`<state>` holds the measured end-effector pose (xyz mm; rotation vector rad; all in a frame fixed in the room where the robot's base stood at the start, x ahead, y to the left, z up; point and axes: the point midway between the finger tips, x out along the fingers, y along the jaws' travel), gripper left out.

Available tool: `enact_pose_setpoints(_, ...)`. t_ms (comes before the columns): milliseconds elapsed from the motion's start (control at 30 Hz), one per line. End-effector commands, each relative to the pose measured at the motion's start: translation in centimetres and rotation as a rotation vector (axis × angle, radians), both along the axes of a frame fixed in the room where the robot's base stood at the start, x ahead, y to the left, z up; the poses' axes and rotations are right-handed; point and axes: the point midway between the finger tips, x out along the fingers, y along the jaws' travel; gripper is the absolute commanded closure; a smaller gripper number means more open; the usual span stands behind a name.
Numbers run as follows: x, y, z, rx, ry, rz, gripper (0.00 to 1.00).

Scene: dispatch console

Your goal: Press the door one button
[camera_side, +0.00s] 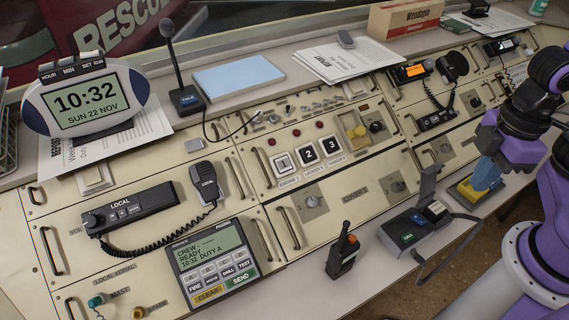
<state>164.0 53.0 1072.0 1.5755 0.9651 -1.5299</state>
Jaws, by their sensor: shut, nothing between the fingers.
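A row of three numbered square buttons sits on the middle console panel. The button marked 1 (283,162) is at the left of the row and has a pale face; its small label seems to read ENGINE 1. The button marked 2 (307,154) and the button marked 3 (331,147) stand to its right with black and white faces. A small red lamp sits above each. My gripper (485,184) is far to the right, pointing down with blue fingers that look shut and empty. It is apart from the buttons, over or beside a yellow block (466,194).
A desk microphone (187,98) rises behind the row. A yellow switch (357,131) lies right of button 3.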

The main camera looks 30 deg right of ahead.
Motion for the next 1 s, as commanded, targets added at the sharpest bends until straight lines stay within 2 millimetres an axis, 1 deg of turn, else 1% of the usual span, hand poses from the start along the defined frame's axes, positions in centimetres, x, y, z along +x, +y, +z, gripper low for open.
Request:
enact_pose_setpoints(833,0.01,0.0,0.0,0.0,0.0,0.0,1.0)
enact_pose_setpoints(933,0.26,-0.09,-0.13,-0.016,-0.007,0.019,1.0)
enact_pose_setpoints(1000,0.79,-0.3,-0.36,-0.049,-0.021,0.056,1.0)
